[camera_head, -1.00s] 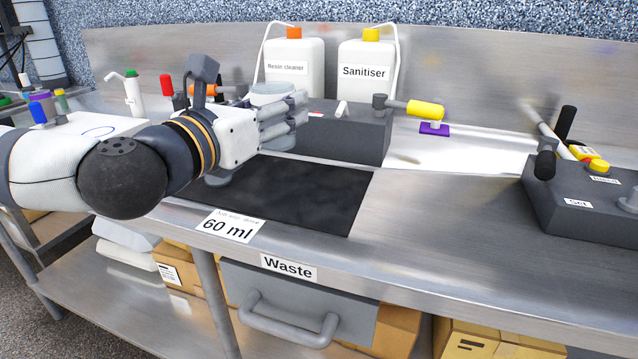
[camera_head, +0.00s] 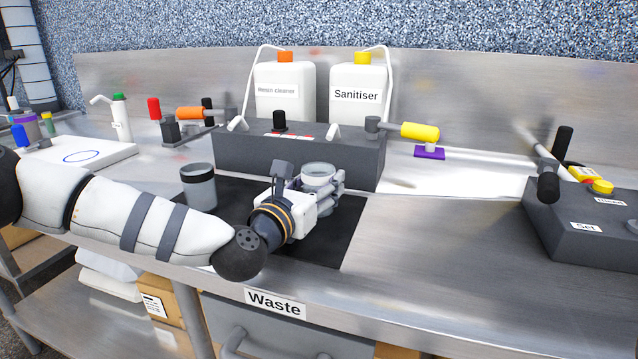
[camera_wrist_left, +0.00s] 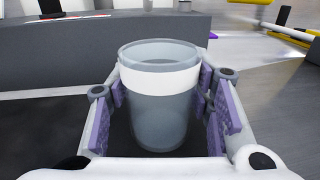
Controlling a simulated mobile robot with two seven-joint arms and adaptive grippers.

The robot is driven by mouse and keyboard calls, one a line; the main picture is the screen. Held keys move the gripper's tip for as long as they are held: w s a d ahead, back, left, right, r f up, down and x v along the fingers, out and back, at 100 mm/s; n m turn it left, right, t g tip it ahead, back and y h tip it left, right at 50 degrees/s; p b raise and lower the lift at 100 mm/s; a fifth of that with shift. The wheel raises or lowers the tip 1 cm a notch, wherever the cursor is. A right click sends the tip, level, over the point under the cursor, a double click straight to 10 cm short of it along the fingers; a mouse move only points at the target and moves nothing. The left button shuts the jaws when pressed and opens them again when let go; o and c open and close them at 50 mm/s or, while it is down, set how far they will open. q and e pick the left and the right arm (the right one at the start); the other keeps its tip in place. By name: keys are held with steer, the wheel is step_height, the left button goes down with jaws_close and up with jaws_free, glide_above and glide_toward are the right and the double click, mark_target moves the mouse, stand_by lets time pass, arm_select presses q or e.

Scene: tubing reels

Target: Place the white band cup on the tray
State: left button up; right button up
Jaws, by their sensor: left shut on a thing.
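The white band cup (camera_head: 318,172) is a translucent grey cup with a broad white band below its rim. It stands upright between the fingers of my left gripper (camera_head: 330,191), which is shut on it over the black mat (camera_head: 352,205). In the left wrist view the cup (camera_wrist_left: 160,110) fills the middle, with purple finger pads on both sides. I cannot tell whether its base touches the mat. A flat white tray-like slab (camera_head: 92,150) with a blue ring lies at the left of the bench. My right gripper is not in view.
Another grey cup (camera_head: 198,187) stands on the mat's left part, close to my left arm. A dark grey block (camera_head: 350,162) stands behind the mat. Resin cleaner (camera_head: 285,92) and Sanitiser (camera_head: 357,95) bottles stand behind it. Bare steel bench (camera_head: 430,215) lies to the right.

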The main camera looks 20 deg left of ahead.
arm_select(q)
steer(key=shift+f, duration=0.15)
steer(key=o, duration=1.2)
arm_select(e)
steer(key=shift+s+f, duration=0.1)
arm_select(q)
steer(key=shift+s+r, duration=0.15)
steer(key=shift+r, duration=0.35)
steer(key=s, duration=0.4)
steer(key=s+a, duration=0.1)
steer(key=s, duration=0.2)
steer(key=s+a, duration=0.1)
steer(key=s, duration=0.3)
steer(key=shift+s+f+p, duration=0.2)
steer(key=shift+s+p, duration=0.15)
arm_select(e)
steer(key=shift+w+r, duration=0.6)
